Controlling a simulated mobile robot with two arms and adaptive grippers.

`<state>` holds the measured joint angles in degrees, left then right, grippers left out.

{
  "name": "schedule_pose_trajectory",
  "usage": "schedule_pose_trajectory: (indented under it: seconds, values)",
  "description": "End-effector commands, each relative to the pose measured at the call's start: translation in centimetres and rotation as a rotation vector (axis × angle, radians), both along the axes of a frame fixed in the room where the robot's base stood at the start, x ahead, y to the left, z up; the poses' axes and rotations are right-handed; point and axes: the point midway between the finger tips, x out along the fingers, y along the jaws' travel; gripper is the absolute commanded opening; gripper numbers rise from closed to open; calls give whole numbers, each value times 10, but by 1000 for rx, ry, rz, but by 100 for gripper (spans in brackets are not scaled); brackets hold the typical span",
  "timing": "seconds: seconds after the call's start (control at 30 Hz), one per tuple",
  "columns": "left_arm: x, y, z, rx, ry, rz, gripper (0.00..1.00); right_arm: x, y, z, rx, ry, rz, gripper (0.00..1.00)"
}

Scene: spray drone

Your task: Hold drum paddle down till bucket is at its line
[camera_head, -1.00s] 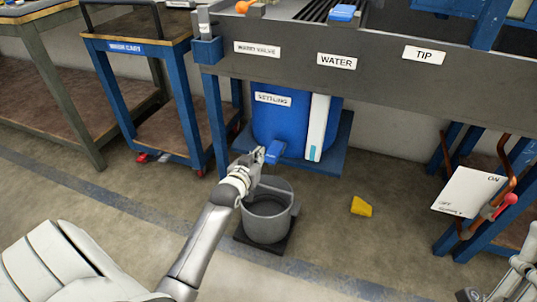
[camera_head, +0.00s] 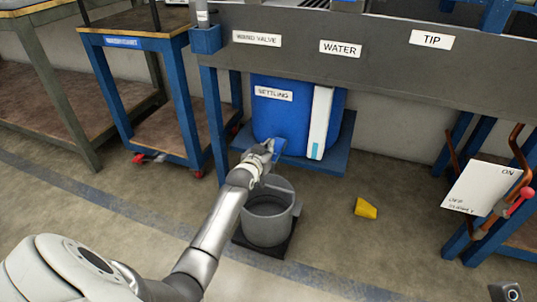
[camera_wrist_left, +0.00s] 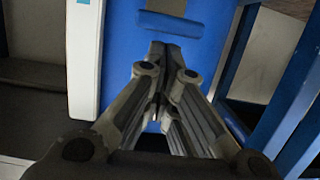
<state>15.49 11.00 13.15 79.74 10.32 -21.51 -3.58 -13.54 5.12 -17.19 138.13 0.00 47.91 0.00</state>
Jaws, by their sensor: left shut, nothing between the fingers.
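The blue drum (camera_head: 275,118) labelled SETTLING stands on a blue shelf under the bench, with a white upright strip (camera_head: 321,122) at its right. A small blue paddle (camera_head: 278,147) sticks out at its lower front. My left gripper (camera_head: 268,147) is shut and empty, its tips at the paddle; I cannot tell whether they press it. In the left wrist view its shut fingers (camera_wrist_left: 160,52) point at the blue drum (camera_wrist_left: 120,60). The grey bucket (camera_head: 268,228) stands upright below the gripper; its line and water level cannot be made out.
The bucket stands on a dark square base (camera_head: 252,249). A yellow piece (camera_head: 366,208) lies on the floor to the right. A wheeled blue cart (camera_head: 128,90) stands left. A white ON/OFF board (camera_head: 478,188) is on the right frame. Floor between is mostly clear.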

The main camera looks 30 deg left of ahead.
Motion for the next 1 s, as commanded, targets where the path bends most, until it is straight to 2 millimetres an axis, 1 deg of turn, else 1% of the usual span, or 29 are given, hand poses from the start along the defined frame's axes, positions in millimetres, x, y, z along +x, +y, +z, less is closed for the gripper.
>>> schedule_pose_trajectory:
  seconds: [0.1, 0.5, 0.57, 0.63, 0.77, 1.0]
  values:
    - [0, 0, -4, 0, 0, 0, 0, 0, 0, 1, 0, -10, 0, 0]
    - [-1, 0, -6, 0, 1, 0, 0, 0, 0, 5, -1, -12, 0, 0]
    - [-3, -1, -10, -1, 4, 0, 0, -1, 0, 7, 1, -6, 0, 0]
    - [-5, -1, -19, -1, 5, 0, 0, -1, -1, 0, 2, 34, 1, 0]
    - [-7, -2, -38, -1, 5, 0, 0, -3, -1, -4, 3, 48, 2, 0]
    - [-7, -2, -38, -1, 1, 0, 0, -3, -1, -5, 3, 43, 2, 0]
